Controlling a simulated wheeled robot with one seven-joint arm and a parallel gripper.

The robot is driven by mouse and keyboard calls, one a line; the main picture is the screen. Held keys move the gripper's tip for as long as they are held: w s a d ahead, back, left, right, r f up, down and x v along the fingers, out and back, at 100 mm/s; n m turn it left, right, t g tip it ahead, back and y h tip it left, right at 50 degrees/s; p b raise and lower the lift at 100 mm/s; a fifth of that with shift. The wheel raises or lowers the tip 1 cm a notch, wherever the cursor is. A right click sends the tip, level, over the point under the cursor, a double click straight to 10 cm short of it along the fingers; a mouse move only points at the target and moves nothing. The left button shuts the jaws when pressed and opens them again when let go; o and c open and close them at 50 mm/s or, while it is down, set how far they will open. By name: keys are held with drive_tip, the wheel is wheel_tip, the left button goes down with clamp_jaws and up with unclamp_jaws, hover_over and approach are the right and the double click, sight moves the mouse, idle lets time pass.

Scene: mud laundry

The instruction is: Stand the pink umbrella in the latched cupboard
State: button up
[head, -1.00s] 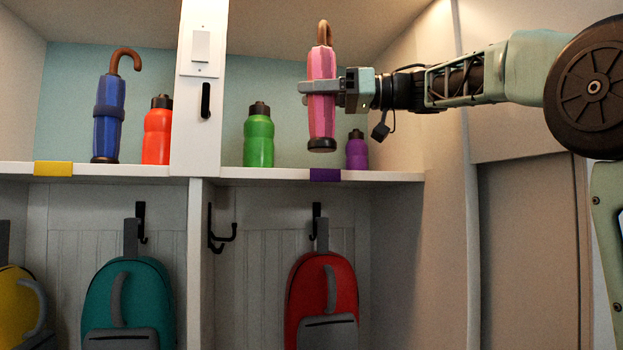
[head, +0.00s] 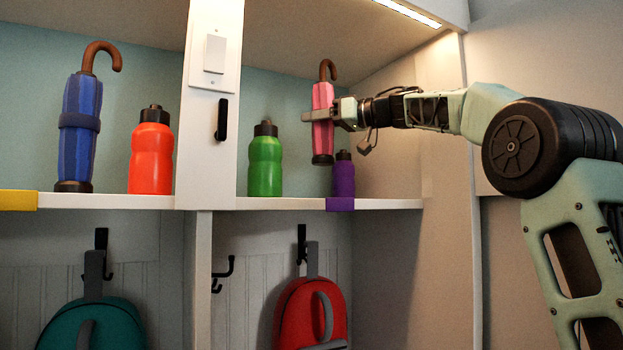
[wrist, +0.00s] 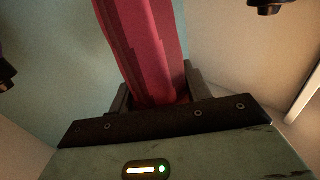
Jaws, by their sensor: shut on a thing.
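The pink umbrella (head: 322,135) has a brown curved handle and a dark lower end. It is upright in the right bay of the upper shelf. My gripper (head: 320,115) is shut around its upper body, reaching in from the right. Its lower end appears above the shelf board (head: 280,203), with a gap below it. In the wrist view the umbrella (wrist: 143,45) rises between the jaws, and its lower part is hidden by the gripper. I cannot tell any cupboard door or latch for certain.
A purple bottle (head: 343,178) stands just right of the umbrella's lower end, a green bottle (head: 265,165) to its left. A white post (head: 208,150) with a black handle (head: 222,119) divides the bays. The left bay holds a blue umbrella (head: 80,155) and an orange bottle (head: 151,160). Backpacks hang below.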

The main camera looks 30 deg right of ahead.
sight(319, 165)
wheel_tip(319, 165, down, 8)
drive_tip(key=shift+b, duration=0.75)
drive_tip(key=o, duration=1.1)
drive_tip(key=shift+o, duration=0.2)
drive_tip(key=b+v, duration=0.3)
drive_tip(key=v, duration=0.9)
drive_tip(key=shift+b, duration=0.3)
